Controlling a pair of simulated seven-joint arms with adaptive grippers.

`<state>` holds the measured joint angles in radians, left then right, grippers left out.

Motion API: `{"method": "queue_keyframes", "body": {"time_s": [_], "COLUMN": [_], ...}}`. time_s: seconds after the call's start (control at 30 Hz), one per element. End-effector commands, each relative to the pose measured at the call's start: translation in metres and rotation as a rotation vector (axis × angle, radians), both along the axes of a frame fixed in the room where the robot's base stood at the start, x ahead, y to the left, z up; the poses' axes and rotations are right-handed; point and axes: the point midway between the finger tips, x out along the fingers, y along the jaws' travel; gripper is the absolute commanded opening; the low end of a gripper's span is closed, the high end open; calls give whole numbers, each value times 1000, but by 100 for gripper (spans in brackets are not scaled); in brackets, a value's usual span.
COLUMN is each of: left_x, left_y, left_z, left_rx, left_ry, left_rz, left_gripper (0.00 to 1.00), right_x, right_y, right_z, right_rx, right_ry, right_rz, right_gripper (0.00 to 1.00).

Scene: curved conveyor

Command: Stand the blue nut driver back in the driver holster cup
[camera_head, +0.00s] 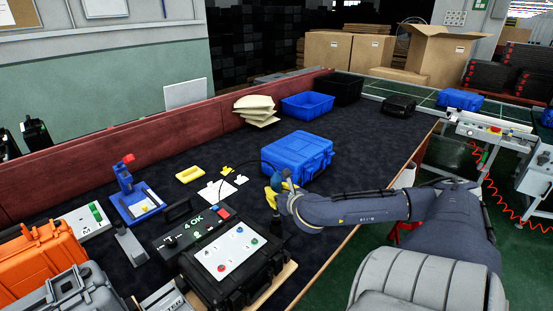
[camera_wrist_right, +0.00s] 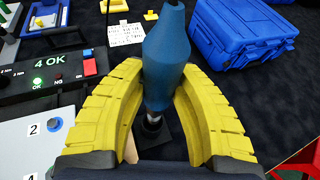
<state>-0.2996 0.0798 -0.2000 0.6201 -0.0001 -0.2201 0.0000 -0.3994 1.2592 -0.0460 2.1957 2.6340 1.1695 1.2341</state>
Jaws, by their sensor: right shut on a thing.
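The blue nut driver (camera_wrist_right: 167,45) is held upright, slightly tilted, between the yellow fingers of my right gripper (camera_wrist_right: 160,88). Its metal shaft points down at the black driver holster cup (camera_wrist_right: 151,131); I cannot tell whether the tip is inside it. In the head view my right gripper (camera_head: 280,188) is beside the black case, with the driver's blue handle (camera_head: 286,173) just showing. The dark cup (camera_head: 277,223) is below the fingers. My left gripper is not in view.
Yellow pieces (camera_head: 190,174), a blue fixture (camera_head: 135,195) and an orange case (camera_head: 40,258) are farther left.

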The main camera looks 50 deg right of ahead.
Motion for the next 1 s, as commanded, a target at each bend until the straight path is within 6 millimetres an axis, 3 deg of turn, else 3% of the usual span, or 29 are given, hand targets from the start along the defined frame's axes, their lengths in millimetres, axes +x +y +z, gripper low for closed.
{"method": "queue_keyframes", "body": {"time_s": [1.0], "left_x": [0], "left_y": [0], "left_z": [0], "left_rx": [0], "left_ry": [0], "left_rz": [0], "left_gripper": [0], "right_x": [1], "right_y": [0], "right_z": [-65], "right_rx": [-1], "right_ry": [-2], "right_rz": [0], "right_gripper": [0]}}
